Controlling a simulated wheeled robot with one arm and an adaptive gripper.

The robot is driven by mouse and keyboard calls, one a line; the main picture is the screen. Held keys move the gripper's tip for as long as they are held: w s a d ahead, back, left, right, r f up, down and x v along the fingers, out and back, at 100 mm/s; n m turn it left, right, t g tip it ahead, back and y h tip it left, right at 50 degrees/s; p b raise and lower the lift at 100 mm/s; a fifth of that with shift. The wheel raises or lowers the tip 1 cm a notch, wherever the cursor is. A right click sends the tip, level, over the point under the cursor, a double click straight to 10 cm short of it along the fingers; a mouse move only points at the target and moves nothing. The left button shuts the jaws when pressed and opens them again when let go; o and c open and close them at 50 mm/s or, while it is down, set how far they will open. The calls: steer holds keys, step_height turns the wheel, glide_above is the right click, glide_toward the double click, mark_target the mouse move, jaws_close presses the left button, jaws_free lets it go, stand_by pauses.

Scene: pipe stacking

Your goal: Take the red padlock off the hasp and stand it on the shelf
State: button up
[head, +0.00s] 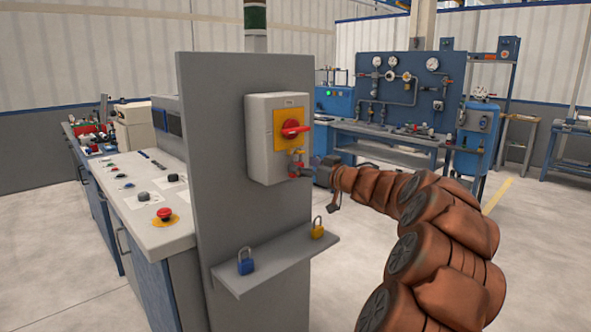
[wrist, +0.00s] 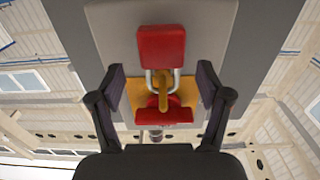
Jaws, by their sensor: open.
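The red padlock (head: 296,168) hangs below the red rotary handle (head: 295,130) on the grey switch box, small in the head view. In the wrist view, which looks upside down, its red body (wrist: 161,47) is at the top and its metal shackle is at the yellowish hasp (wrist: 161,88). My gripper (head: 307,172) is at the box's lower right. In the wrist view my gripper (wrist: 163,82) is open, with one finger on each side of the shackle and hasp, gaps showing. The grey shelf (head: 280,263) is lower on the same panel.
A blue padlock (head: 246,262) stands at the shelf's left end and a yellow padlock (head: 318,228) near its right end. Bare shelf lies between them. The upright grey panel (head: 215,170) is close behind. A control desk (head: 150,225) stands at left.

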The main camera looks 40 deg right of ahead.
mark_target(297, 163)
steer(key=shift+w+a, duration=0.1)
steer(key=shift+w, duration=1.45)
steer(key=shift+c, duration=0.3)
steer(key=c, duration=1.2)
steer(key=shift+r, duration=0.15)
steer(key=shift+c, duration=0.2)
steer(key=shift+s+r, duration=0.15)
steer(key=shift+r, duration=0.6)
steer(key=s, duration=1.7)
steer(key=shift+s+a+p, duration=0.2)
steer(key=shift+s+p, duration=0.1)
steer(key=shift+s, duration=0.05)
steer(key=shift+f, duration=0.25)
steer(key=shift+s+p, duration=0.1)
steer(key=shift+p, duration=0.2)
steer(key=s+p, duration=0.2)
steer(key=s, duration=0.5)
steer(key=shift+s, duration=0.15)
